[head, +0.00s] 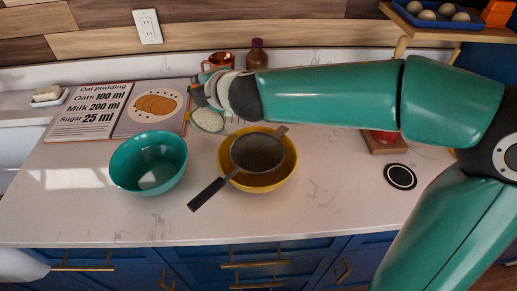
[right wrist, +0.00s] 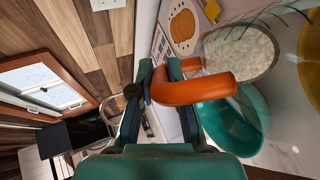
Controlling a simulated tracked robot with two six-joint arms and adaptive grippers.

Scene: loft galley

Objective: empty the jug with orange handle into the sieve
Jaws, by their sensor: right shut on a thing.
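The clear jug, holding white grainy contents, shows in the head view (head: 208,120) behind and left of the sieve, and in the right wrist view (right wrist: 240,52). Its orange handle (right wrist: 210,88) is between the fingers of my right gripper (right wrist: 160,72), which is shut on it. In the head view the right gripper (head: 203,92) is partly hidden by its own wrist. The dark mesh sieve (head: 257,152) rests over the yellow bowl (head: 284,176), its black handle pointing front-left. I cannot tell how far the jug is tilted. My left gripper is not in view.
A teal bowl (head: 148,162) stands left of the sieve. A recipe board (head: 92,112) lies behind it. A copper mug (head: 222,60) and brown bottle (head: 257,54) stand at the back. A black-ringed disc (head: 400,176) lies at right. The front counter strip is clear.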

